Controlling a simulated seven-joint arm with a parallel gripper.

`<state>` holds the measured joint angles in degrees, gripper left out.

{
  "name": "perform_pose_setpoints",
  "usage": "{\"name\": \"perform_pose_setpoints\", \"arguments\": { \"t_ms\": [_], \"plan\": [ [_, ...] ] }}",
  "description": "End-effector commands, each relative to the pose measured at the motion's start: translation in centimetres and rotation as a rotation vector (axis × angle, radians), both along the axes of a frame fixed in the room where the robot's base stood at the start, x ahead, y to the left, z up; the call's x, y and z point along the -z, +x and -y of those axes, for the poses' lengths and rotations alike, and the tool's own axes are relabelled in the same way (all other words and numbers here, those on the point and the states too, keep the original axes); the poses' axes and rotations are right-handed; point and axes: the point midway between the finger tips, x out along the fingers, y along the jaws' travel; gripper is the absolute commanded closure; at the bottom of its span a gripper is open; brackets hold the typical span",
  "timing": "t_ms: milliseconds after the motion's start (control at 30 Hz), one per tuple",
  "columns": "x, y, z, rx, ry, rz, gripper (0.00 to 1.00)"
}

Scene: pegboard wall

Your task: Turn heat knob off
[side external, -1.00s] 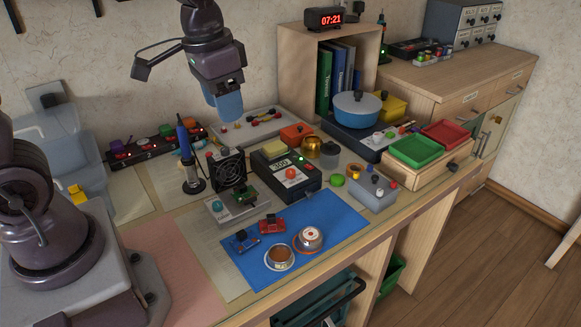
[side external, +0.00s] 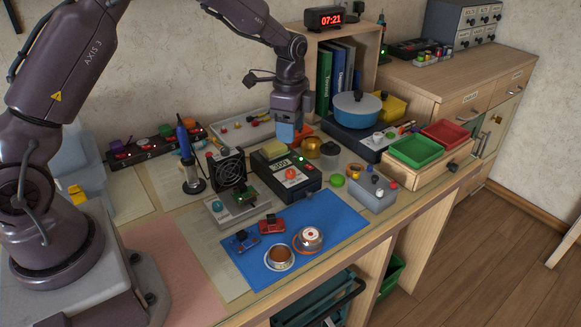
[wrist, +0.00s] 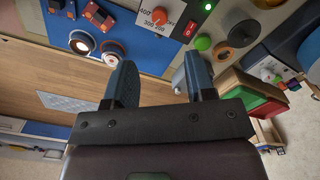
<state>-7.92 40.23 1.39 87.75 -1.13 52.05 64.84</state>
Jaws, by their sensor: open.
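My gripper (side external: 287,132) points down above and behind the station, apart from the knob. In the wrist view its two blue fingers (wrist: 160,62) are spread with nothing between them.
A black fan (side external: 228,170) and the iron in its stand (side external: 190,165) are left of the station. The blue mat (side external: 290,265) with boards and small tins lies in front.

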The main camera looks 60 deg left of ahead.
Motion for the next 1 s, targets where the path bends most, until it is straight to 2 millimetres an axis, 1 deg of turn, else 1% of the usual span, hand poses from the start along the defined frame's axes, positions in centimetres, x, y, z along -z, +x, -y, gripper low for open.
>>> {"name": "perform_pose_setpoints", "arguments": {
  "t_ms": [33,300,400,500,700,967,1000],
  "plan": [
    [1.0,-0.1,0.0,0.000,-0.001,-0.004,0.50],
    [6.7,-0.1,0.1,-0.001,-0.001,-0.004,0.50],
    [8.5,-0.1,0.1,-0.002,0.000,-0.004,0.50],
    [9.8,-0.1,0.0,-0.002,0.000,-0.002,0.50],
    [11.0,0.0,0.0,-0.002,0.000,0.000,0.50],
    [11.1,0.0,0.0,-0.002,0.000,0.000,0.50],
    [11.1,0.0,0.0,-0.002,0.000,0.000,0.57]
  ]
}}
